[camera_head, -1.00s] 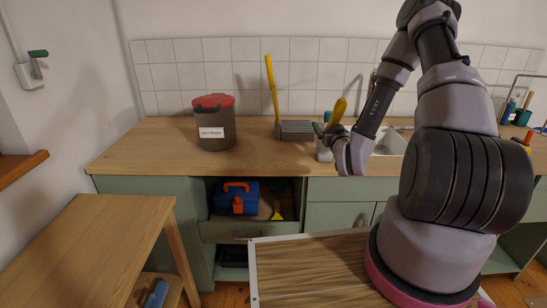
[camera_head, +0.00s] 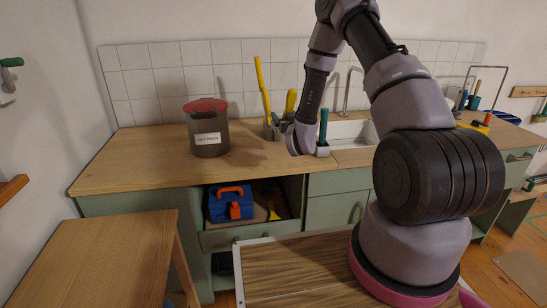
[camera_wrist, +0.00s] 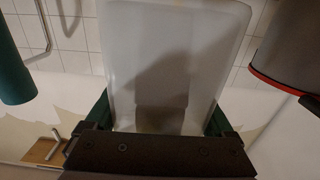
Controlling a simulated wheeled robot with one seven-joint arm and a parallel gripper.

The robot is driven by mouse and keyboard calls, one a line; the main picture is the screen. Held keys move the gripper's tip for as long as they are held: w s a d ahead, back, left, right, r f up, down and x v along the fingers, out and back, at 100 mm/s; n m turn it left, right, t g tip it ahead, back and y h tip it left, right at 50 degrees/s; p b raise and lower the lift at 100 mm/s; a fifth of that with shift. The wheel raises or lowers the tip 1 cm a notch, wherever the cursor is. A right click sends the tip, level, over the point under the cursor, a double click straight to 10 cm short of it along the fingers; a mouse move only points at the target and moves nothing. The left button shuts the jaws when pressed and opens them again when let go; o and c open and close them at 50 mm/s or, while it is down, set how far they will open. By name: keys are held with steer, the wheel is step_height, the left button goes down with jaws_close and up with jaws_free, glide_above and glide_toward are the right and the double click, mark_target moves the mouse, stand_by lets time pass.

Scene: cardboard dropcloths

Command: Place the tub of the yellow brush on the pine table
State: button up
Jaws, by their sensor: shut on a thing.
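My gripper (camera_wrist: 160,118) is shut on a pale grey-white tub (camera_wrist: 175,50), which fills the middle of the wrist view between the green fingers. In the head view, a short yellow brush handle (camera_head: 291,102) rises behind the gripper, over the counter. The tub itself is mostly hidden there by my wrist. The pine table (camera_head: 105,262) stands at the front left, apart from the gripper, and its visible top is bare.
A dark bucket with a red rim (camera_head: 207,140) stands on the wooden counter (camera_head: 140,160), left of the gripper. A tall yellow handle (camera_head: 262,88) leans behind. A green handle (camera_head: 323,124) stands right of the gripper, before the sink (camera_head: 350,132).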

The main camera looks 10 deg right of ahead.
steer(key=shift+w+a+r, duration=0.1)
steer(key=shift+w+a, duration=0.3)
steer(key=shift+w+a+f, duration=0.1)
steer(key=shift+f, duration=4.75)
steer(key=shift+f, duration=0.1)
steer(key=o, duration=1.2)
steer(key=shift+o, duration=0.2)
